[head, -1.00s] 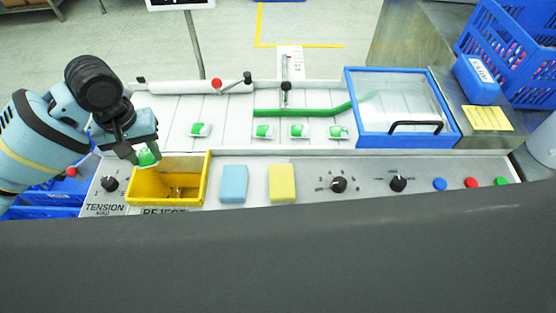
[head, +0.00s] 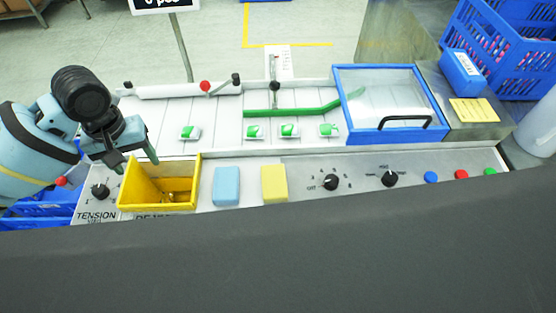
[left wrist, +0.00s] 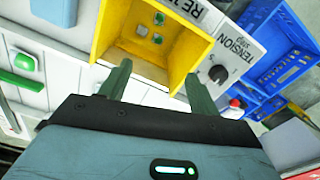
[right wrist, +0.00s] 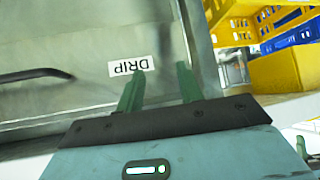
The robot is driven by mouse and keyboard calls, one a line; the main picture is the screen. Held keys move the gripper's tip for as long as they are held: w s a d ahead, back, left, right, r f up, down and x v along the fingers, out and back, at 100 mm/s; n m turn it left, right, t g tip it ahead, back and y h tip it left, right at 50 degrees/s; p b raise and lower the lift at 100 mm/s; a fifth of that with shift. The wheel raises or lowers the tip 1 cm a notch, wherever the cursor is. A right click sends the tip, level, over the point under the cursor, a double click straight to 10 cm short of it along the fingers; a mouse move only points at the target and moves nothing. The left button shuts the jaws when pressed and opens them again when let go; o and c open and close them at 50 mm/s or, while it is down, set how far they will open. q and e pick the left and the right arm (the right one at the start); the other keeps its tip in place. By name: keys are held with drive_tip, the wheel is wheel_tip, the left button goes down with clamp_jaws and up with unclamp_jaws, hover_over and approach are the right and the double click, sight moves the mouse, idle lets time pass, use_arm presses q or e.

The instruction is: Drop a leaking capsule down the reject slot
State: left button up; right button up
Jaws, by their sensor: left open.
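My left gripper (head: 137,165) is open and empty over the bin's back left edge. Several green-and-white capsules (head: 287,131) sit apart on the white lanes behind the panel. My right gripper (right wrist: 160,68) is outside the head view; in its own wrist view its fingers are apart with nothing between them, in front of a grey surface with a DRIP label (right wrist: 134,66).
A blue sponge-like block (head: 226,187) and a yellow one (head: 273,184) stand right of the bin. Knobs (head: 330,182) and coloured buttons follow. A blue-framed clear lid (head: 390,104) is behind, with a blue crate (head: 500,52) at the back right.

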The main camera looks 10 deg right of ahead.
use_arm(q)
wheel_tip(320, 180, up, 8)
drive_tip(key=shift+f, duration=0.2)
drive_tip(key=shift+f, duration=0.1)
idle(0.7)
